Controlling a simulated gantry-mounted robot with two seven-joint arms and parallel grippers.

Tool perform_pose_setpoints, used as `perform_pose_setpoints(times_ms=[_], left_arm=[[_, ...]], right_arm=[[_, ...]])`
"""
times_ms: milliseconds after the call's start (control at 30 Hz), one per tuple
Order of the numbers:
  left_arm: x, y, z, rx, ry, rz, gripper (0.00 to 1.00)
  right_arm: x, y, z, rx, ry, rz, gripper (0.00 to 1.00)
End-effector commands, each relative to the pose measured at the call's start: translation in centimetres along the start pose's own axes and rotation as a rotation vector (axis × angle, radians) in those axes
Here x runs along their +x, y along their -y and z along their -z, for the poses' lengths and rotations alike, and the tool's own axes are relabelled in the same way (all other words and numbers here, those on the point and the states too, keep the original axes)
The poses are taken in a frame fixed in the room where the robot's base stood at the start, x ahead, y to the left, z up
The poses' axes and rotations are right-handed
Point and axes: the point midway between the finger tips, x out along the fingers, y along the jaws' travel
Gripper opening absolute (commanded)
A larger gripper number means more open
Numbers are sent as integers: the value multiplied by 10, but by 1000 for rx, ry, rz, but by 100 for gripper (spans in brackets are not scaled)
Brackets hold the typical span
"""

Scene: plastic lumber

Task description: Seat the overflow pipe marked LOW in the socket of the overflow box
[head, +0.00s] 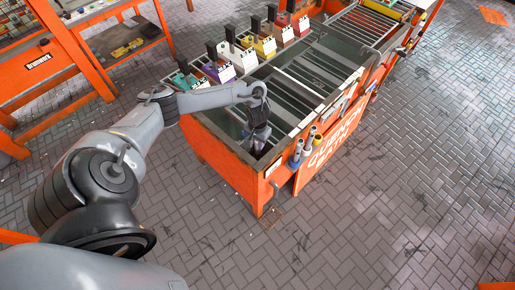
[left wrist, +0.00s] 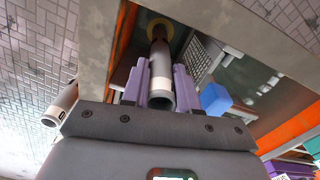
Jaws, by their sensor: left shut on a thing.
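My left gripper (head: 259,140) reaches down into the near end of the orange tank. In the left wrist view its purple fingers (left wrist: 160,85) are shut on a grey pipe (left wrist: 159,62) with a pale band. The pipe's far end overlaps a brass-coloured ring (left wrist: 160,26), seemingly the socket. I cannot tell whether the pipe is inside it or only in front of it. No LOW mark is readable on the held pipe. Other grey pipes (head: 309,138) stand at the tank's outer side. One loose-looking pipe end (left wrist: 62,105) shows left of the gripper. My right gripper is out of view.
The tank wall (head: 225,148) rises close around the gripper. A blue block (left wrist: 215,98) is right of the fingers. Several coloured boxes with black handles (head: 220,70) line the tank's far-left rim. An orange shelf (head: 60,62) stands at upper left.

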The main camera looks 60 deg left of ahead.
Motion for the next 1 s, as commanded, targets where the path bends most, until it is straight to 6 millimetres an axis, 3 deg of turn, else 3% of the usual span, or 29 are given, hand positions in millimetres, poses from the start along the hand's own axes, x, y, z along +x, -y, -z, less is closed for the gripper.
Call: perform_pose_setpoints(times_ms=[400,800,833,967,1000], left_arm=[[38,0,0,0,1,1,0],[41,0,0,-1,0,1,0],[41,1,0,-1,0,1,33],[41,0,0,-1,0,1,53],[41,0,0,0,0,1,54]], right_arm=[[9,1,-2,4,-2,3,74],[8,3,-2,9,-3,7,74],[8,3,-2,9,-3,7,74],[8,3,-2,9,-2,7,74],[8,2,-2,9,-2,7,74]])
